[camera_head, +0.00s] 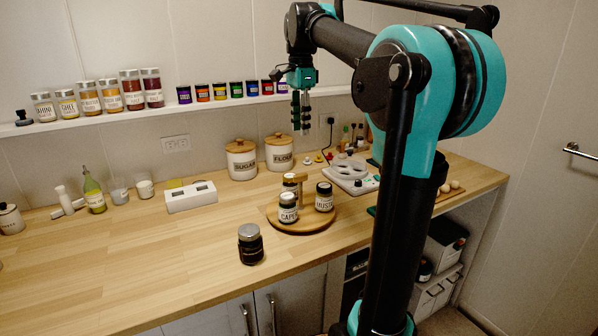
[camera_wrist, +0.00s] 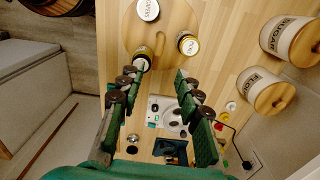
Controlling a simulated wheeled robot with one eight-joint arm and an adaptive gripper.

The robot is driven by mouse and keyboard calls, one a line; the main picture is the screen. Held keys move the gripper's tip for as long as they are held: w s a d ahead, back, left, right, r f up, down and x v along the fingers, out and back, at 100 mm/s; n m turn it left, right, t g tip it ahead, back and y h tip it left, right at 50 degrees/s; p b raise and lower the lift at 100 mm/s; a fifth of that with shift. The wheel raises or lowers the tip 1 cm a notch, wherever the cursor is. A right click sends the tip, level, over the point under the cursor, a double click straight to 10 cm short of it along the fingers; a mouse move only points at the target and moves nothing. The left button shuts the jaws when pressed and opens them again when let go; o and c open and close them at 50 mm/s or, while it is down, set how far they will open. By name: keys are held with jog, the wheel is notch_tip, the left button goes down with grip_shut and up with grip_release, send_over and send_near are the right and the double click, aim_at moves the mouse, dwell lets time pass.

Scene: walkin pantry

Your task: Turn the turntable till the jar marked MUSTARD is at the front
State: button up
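The round wooden turntable (camera_head: 308,229) stands on the counter and also shows at the top of the wrist view (camera_wrist: 165,45). The MUSTARD jar (camera_head: 324,198) is on its right side in the head view. The CAPERS jar (camera_head: 288,209) stands at its front left. A third jar (camera_head: 289,183) stands at the back, its label partly hidden. A wooden upright (camera_head: 302,188) rises from the turntable. My gripper (camera_head: 301,130) points down, empty, well above the counter. In the wrist view its fingers (camera_wrist: 155,80) are wide apart and touch nothing.
A dark jar (camera_head: 250,245) stands on the counter, front left of the turntable. SUGAR (camera_head: 241,160) and FLOUR (camera_head: 279,153) canisters stand behind. A white tray-like device (camera_head: 352,176) is at right. The left front counter is clear.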

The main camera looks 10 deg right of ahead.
aim_at(301, 174)
notch_tip(301, 174, down, 15)
jog(key=shift+f, duration=0.1)
dwell(0.3)
jog(key=shift+c, duration=0.3)
grip_shut()
